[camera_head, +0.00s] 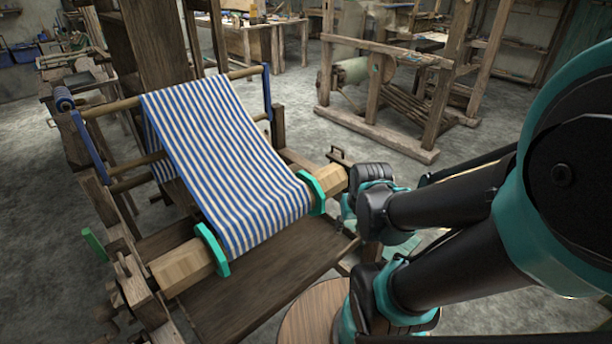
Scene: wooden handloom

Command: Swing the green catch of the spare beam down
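A green catch-like piece (94,244) stands tilted at the left side of the loom, beside its frame. A wooden faceted beam (182,266) lies across the loom's front. It carries a green ring (212,250) on the left and another green ring (313,192) on the right, with blue-and-white striped cloth (228,165) between them. Which beam is the spare one, I cannot tell. My gripper (347,212) is just right of the beam's right end, far from the left green piece. Its fingers are small and partly hidden by my wrist, so their opening is unclear.
A round wooden top (312,315) is at the bottom centre, beside my arm. A flat wooden board (265,285) lies below the beam. Another wooden loom frame (385,135) stands behind on the right. Grey floor (300,120) is open between the looms.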

